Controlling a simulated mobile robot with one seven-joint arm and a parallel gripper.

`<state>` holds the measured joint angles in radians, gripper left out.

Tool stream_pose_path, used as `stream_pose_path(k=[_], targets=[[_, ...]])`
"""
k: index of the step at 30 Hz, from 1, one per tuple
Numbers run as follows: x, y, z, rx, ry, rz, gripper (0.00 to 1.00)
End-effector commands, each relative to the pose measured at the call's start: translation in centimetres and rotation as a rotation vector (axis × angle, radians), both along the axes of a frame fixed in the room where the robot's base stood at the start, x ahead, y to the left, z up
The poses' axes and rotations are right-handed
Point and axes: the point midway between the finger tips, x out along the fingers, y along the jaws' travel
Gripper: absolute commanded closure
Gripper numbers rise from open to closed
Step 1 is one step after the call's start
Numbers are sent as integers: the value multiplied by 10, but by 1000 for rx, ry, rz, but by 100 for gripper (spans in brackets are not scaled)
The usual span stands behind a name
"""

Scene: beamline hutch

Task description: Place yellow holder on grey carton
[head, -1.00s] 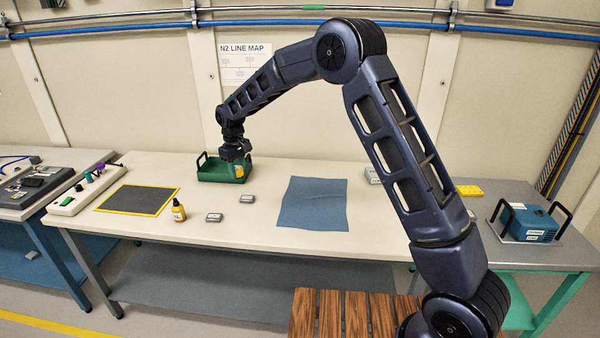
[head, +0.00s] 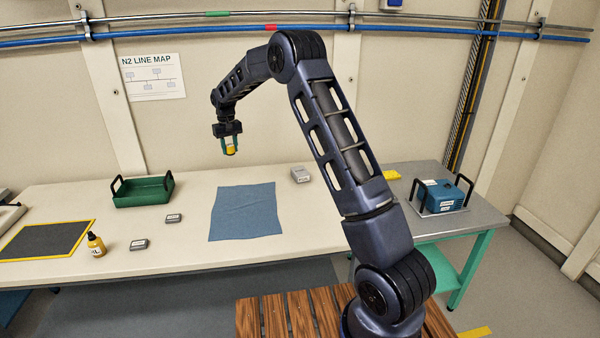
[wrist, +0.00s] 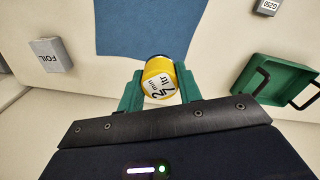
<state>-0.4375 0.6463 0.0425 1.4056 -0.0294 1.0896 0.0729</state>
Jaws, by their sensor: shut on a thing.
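My gripper (head: 229,148) is raised above the back of the white table and shut on the yellow holder (wrist: 159,80). The holder is a small yellow cylinder with a white label and a dark end; it also shows between the fingers in the head view (head: 230,150). The grey carton (head: 300,174) stands on the table at the back, right of the blue cloth and to the right of my gripper. In the wrist view the carton (wrist: 52,55) is at the left, marked FOIL, apart from the holder. Its top looks clear.
A blue cloth (head: 245,212) lies mid-table. A green tray (head: 143,192) with black handles is at the left. Small grey boxes (head: 139,244) (head: 174,218), a yellow bottle (head: 96,245) and a dark mat (head: 45,241) lie left. A blue case (head: 443,196) stands on the right-hand table.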

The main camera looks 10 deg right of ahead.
Motion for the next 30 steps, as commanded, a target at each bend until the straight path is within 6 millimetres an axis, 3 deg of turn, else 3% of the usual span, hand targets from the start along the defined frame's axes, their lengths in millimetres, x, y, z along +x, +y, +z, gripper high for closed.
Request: stream_pose_path(k=[1, 9, 18, 24, 30], targets=[[13, -21, 1, 0, -1, -45, 89], [66, -127, 10, 1, -1, -280, 89], [105, -246, 18, 1, -1, -527, 89], [115, -300, 22, 0, 1, -634, 89], [118, -319, 18, 0, 2, -672, 89]])
